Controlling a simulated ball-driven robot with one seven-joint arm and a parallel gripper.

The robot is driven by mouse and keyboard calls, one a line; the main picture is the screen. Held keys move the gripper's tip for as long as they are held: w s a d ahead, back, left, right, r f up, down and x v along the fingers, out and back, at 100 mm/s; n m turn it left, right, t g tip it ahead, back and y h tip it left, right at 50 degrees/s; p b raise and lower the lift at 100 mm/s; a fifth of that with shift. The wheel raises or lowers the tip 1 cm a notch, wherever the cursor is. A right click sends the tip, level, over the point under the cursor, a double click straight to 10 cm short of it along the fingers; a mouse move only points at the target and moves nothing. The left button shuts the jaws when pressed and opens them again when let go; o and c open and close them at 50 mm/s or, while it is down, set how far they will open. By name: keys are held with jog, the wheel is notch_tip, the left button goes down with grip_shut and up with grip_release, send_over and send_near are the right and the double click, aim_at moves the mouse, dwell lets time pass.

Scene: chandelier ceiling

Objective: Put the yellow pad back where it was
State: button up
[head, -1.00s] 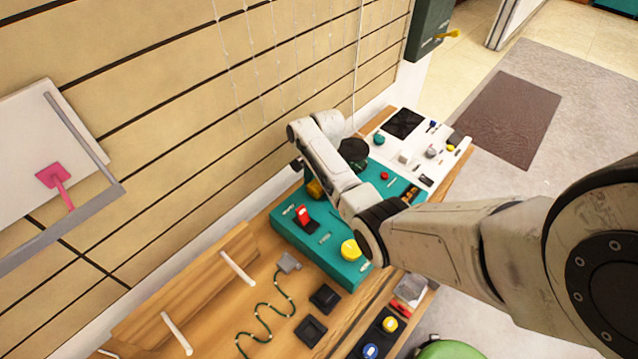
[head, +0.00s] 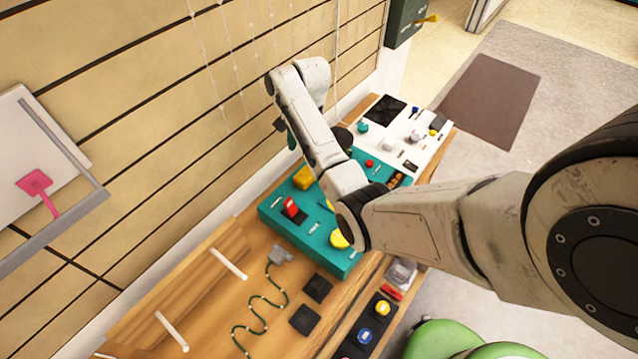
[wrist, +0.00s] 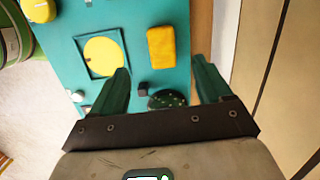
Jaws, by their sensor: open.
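A yellow rectangular pad (head: 303,177) lies on the wall-side part of the teal panel; it also shows in the wrist view (wrist: 160,47). A flat yellow disc (wrist: 103,55) sits inside a dark square outline to its left in the wrist view. My gripper (wrist: 160,82) is open, its two teal fingers apart with nothing held between them. In the wrist view the pad lies beyond the fingertips and apart from them. In the head view my gripper (head: 287,133) is above the panel near the wall, partly hidden by my arm.
The teal panel (head: 322,255) also carries a red switch (head: 290,207) and a yellow knob (head: 338,239). A dark green speckled round thing (wrist: 167,99) shows between the fingers. The slatted wall (head: 150,130) is close on the left.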

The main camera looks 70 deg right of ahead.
jog(key=a+f+n, duration=0.1)
jog(key=a, duration=0.2)
jog(key=s+a+f+n, duration=0.1)
jog(key=a+f+n, duration=0.1)
jog(key=a, duration=0.2)
jog(key=s+a+f+n, duration=0.1)
jog(key=a+n, duration=0.1)
jog(key=a, duration=0.1)
jog(key=shift+a+f, duration=0.25)
jog(key=s+a+n, duration=0.1)
jog(key=a, duration=0.1)
jog(key=s+a+f+n, duration=0.1)
jog(key=a, duration=0.1)
jog(key=s+a+n, duration=0.1)
jog(key=shift+a+f+n+h, duration=0.2)
jog(key=shift+a+n+h, duration=0.1)
jog(key=shift+a+h, duration=0.1)
jog(key=s+a+r+n+h, duration=0.1)
jog(key=s+a+r+n, duration=0.2)
jog(key=s+a+n, duration=0.8)
jog(key=s, duration=0.2)
jog(key=shift+s+t, duration=0.3)
jog(key=shift+s, duration=0.05)
jog(key=shift+d, duration=0.1)
